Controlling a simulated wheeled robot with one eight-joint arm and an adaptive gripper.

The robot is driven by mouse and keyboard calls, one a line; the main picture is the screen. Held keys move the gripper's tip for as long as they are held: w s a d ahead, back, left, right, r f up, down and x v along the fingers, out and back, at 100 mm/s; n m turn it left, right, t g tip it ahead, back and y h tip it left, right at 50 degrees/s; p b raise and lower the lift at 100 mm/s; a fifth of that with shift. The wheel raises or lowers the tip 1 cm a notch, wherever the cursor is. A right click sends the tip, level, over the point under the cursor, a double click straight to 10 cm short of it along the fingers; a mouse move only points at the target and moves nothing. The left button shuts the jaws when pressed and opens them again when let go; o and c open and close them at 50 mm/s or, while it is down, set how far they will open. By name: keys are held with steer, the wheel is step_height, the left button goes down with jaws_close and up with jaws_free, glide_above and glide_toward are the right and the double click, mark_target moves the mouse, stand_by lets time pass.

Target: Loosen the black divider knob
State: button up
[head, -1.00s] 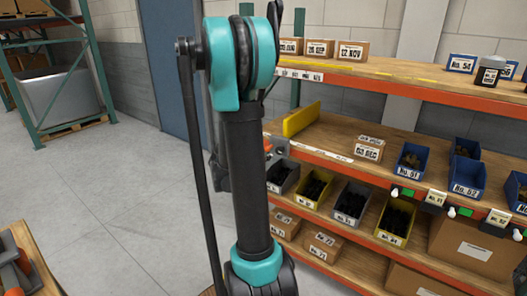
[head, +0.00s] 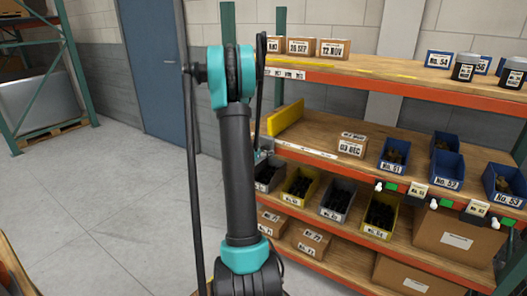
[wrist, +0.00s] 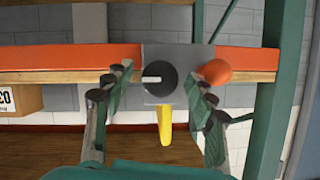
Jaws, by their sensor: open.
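The black divider knob (wrist: 158,78) sits on a grey plate (wrist: 184,55) on the orange shelf edge in the wrist view. A white mark on its face points left. My gripper (wrist: 160,88) is open and empty, one finger on each side of the knob, with gaps on both sides. How far the fingertips are from the plate is hard to tell. An orange-red round knob (wrist: 215,72) is right of the plate. The yellow divider (wrist: 165,124) shows edge-on below the plate and also in the head view (head: 285,117). My arm hides the black knob in the head view.
A green upright post (wrist: 282,80) stands close on the right in the wrist view. A cardboard box (head: 352,145) and blue bins (head: 394,157) are on the middle shelf. Bins of dark parts (head: 338,199) sit below. Open floor (head: 110,210) lies left.

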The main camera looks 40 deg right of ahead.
steer(key=shift+w+d+f, duration=0.1)
steer(key=shift+w+d, duration=0.05)
steer(key=shift+d, duration=0.15)
steer(key=shift+c, duration=0.5)
steer(key=c, duration=1.1)
steer(key=shift+o, duration=0.2)
